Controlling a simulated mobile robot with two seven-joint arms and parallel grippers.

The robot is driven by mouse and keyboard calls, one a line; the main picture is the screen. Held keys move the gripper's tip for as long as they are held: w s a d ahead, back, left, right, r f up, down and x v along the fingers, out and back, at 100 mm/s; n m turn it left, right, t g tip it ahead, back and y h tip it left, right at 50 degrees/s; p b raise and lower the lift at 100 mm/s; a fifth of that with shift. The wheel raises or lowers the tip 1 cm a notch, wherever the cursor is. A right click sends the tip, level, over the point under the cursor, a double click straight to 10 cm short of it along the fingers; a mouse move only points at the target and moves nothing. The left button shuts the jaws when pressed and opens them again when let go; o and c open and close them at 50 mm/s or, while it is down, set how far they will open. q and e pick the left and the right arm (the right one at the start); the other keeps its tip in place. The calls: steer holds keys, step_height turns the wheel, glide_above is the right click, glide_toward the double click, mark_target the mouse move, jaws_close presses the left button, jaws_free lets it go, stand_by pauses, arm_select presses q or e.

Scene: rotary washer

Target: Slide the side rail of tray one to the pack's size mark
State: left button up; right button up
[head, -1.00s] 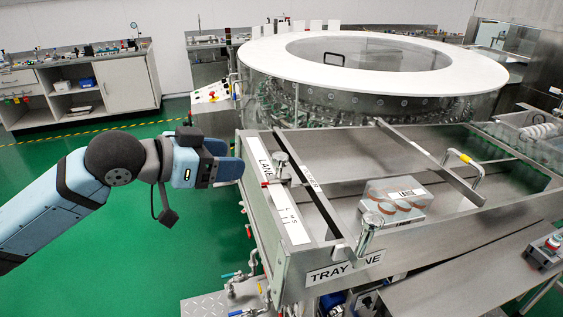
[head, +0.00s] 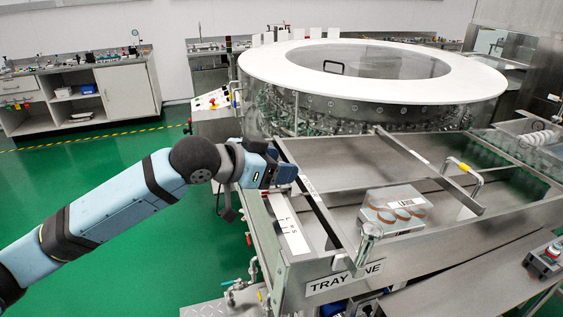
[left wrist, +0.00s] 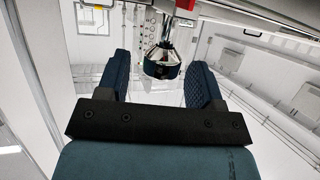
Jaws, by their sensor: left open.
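Tray one (head: 340,160) is a wide steel tray with a "TRAY ONE" label (head: 325,285) on its front. The side rail (head: 318,207) runs along its left side, beside a white scale strip (head: 288,228) with size letters. A clear pack of brown-topped jars (head: 398,214) sits inside the tray, right of the rail and apart from it. My left gripper (head: 284,174) is open at the rail's far part and hides its upright knob in the head view. In the left wrist view, the chrome knob (left wrist: 160,62) shows between and beyond the open fingers. My right gripper is out of view.
A slanted bar (head: 425,165) and a yellow-gripped handle (head: 461,166) lie across the tray's right part. A metal post (head: 369,240) stands at the front edge near the rail. The round washer (head: 375,85) is behind.

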arm_select(q)
steer(key=shift+w+d+f, duration=0.25)
steer(key=shift+w+d, duration=0.1)
steer(key=shift+d, duration=0.05)
jaws_close()
steer(key=s+d+p, duration=0.1)
steer(key=s, duration=0.1)
steer(key=s+d+p, duration=0.1)
steer(key=s, duration=0.2)
steer(key=s+d+p, duration=0.1)
steer(key=s, duration=0.1)
steer(key=shift+s, duration=0.2)
steer(key=shift+w, duration=0.1)
jaws_free()
